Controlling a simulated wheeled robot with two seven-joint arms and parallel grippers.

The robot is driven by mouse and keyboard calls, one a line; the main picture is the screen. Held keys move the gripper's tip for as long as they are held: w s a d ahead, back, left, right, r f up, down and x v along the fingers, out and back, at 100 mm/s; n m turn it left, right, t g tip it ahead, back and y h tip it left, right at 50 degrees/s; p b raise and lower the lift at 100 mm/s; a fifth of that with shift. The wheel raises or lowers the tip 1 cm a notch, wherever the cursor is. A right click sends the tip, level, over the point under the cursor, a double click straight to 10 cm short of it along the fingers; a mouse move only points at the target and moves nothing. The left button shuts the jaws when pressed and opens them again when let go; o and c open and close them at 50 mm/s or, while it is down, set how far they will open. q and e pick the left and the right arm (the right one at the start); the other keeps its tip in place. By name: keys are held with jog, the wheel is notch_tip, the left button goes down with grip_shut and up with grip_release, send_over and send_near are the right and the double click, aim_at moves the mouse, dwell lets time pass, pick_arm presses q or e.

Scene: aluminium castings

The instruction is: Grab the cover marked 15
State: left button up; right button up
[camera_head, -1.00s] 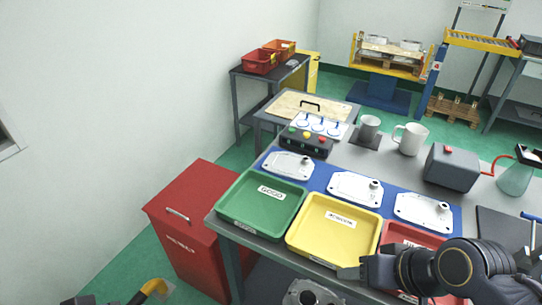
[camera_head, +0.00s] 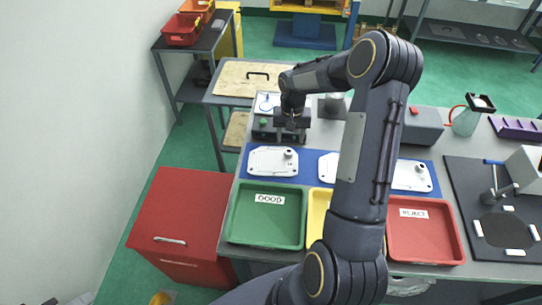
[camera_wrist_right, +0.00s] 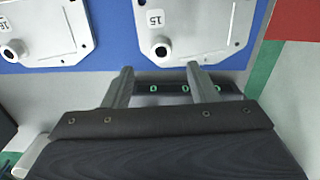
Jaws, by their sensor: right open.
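The cover marked 15 is a pale metal plate with a round boss. In the right wrist view the cover (camera_wrist_right: 205,35) lies flat on the blue mat, its label reading 15. It appears to be the leftmost cover (camera_head: 272,161) in the head view, where the label is too small to read. My right gripper (camera_head: 291,122) is over the button box behind that cover. Its two open fingers (camera_wrist_right: 160,72) point toward the cover's near edge, with nothing held. A second cover (camera_wrist_right: 45,30) lies beside it, its label cut off. My left gripper is out of view.
The button box (camera_head: 263,132) is beneath and beside the right gripper. Green (camera_head: 240,216), yellow (camera_head: 316,222) and red (camera_head: 440,236) trays stand in front of the blue mat (camera_head: 308,163). My right arm hides much of the yellow tray and middle cover. A grey machine (camera_head: 422,126) stands right.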

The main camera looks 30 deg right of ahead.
aim_at(289, 149)
notch_tip(289, 149, down, 7)
jog(key=b, duration=0.3)
jog(key=shift+w, duration=0.1)
jog(key=shift+r, duration=0.1)
grip_shut()
